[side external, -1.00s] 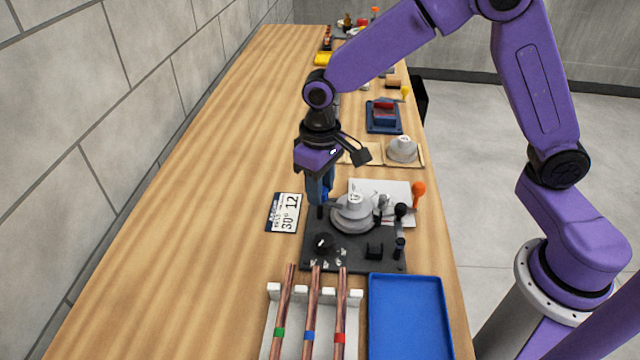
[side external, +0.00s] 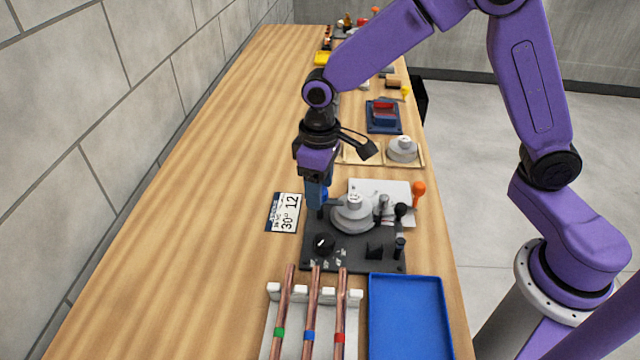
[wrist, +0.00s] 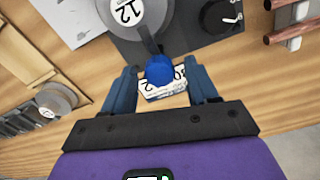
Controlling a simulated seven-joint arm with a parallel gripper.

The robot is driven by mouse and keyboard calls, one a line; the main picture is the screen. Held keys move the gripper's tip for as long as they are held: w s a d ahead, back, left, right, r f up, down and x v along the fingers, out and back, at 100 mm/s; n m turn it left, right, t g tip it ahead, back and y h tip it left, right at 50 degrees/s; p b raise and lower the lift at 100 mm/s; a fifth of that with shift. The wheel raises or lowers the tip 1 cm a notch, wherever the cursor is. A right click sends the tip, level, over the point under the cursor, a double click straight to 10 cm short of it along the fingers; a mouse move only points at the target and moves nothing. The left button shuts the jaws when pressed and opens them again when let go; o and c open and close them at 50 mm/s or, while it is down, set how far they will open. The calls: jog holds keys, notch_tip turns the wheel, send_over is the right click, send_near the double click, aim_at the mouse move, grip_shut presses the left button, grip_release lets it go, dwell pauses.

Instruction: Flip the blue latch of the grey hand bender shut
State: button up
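The grey hand bender (side external: 352,215) stands on a dark base plate, with a round grey former marked 12. It also shows at the top of the wrist view (wrist: 132,12). The blue latch's rounded knob (wrist: 160,70) sits between the fingers of my gripper (wrist: 162,80) in the wrist view, with gaps visible on both sides. My gripper is open. In the side view my gripper (side external: 317,202) points down at the left of the former, and its fingers mostly hide the latch. Whether the fingers touch the knob cannot be told.
A black dial knob (side external: 323,243) is on the plate's front left. A label card (side external: 285,212) lies left of the bender. Copper tubes (side external: 313,310) rest in a white rack in front, beside a blue tray (side external: 408,320). The table's left side is clear.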

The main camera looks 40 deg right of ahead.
notch_tip(320, 180, up, 18)
jog(key=shift+f, duration=0.25)
dwell(0.5)
jog(key=s+d+f+n, duration=0.2)
jog(key=s+d+f, duration=0.1)
jog(key=s, duration=0.5)
jog(key=s+d+f+n, duration=0.2)
jog(key=s+d+f, duration=0.2)
jog(key=s, duration=0.4)
jog(key=s+d+f+n, duration=0.2)
jog(key=s+d+f, duration=0.1)
jog(key=s+d, duration=0.3)
jog(key=shift+s+f, duration=0.3)
jog(key=shift+s, duration=0.95)
